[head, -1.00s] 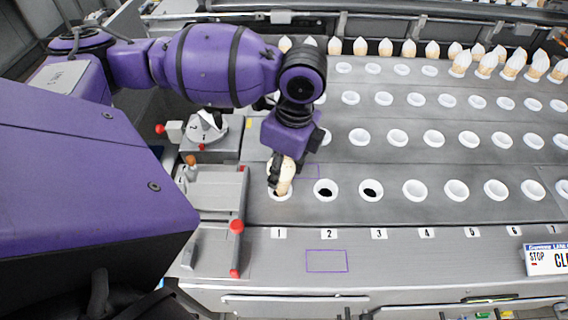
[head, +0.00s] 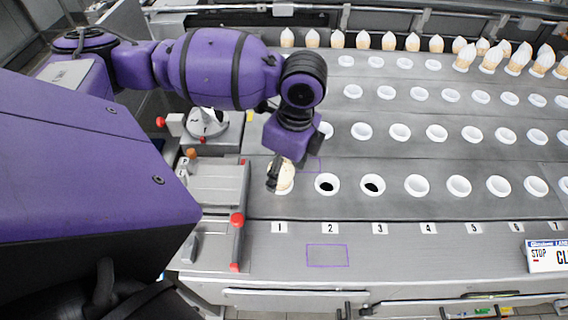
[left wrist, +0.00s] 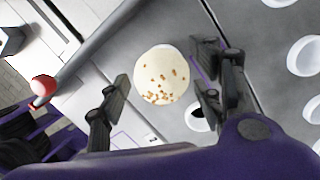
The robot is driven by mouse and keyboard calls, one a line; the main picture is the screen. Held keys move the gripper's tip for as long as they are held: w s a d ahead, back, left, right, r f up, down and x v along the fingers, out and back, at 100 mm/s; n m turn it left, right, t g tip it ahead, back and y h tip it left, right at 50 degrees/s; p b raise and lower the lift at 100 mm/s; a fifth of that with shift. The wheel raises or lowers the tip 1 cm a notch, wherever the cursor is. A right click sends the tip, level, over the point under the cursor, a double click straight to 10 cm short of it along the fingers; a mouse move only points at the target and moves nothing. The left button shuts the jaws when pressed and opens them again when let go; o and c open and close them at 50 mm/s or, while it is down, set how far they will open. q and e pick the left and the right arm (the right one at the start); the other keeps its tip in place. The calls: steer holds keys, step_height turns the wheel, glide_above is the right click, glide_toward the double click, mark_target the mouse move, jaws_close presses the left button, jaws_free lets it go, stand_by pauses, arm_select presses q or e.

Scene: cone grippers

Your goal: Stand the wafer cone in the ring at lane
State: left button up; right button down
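The wafer cone (head: 287,175) with a pale, nut-dotted top stands in the white ring (head: 285,191) at lane 1 in the front row. Its wafer part is mostly hidden in the ring. In the left wrist view I look down on the cone's round top (left wrist: 161,72). My left gripper (head: 280,174) is at the cone, pointing down. In the wrist view its dark fingers (left wrist: 163,88) stand on either side of the top, spread with a narrow gap on the left side. My right gripper is not in view.
Dark-holed rings at lane 2 (head: 327,184) and lane 3 (head: 372,185) are empty. More white rings fill the plate to the right. A row of wrapped cones (head: 388,41) stands at the back. A red-knobbed lever (head: 237,219) is close left of lane 1.

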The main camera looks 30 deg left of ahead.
arm_select(q)
steer(key=shift+w+d+r, duration=0.1)
steer(key=shift+d+r, duration=0.1)
steer(key=shift+r, duration=1.55)
steer(key=shift+w+d+r, duration=0.1)
steer(key=shift+d+r, duration=0.05)
steer(key=shift+r, duration=1.55)
steer(key=shift+d+r, duration=0.15)
steer(key=shift+r, duration=0.35)
steer(key=shift+w, duration=0.1)
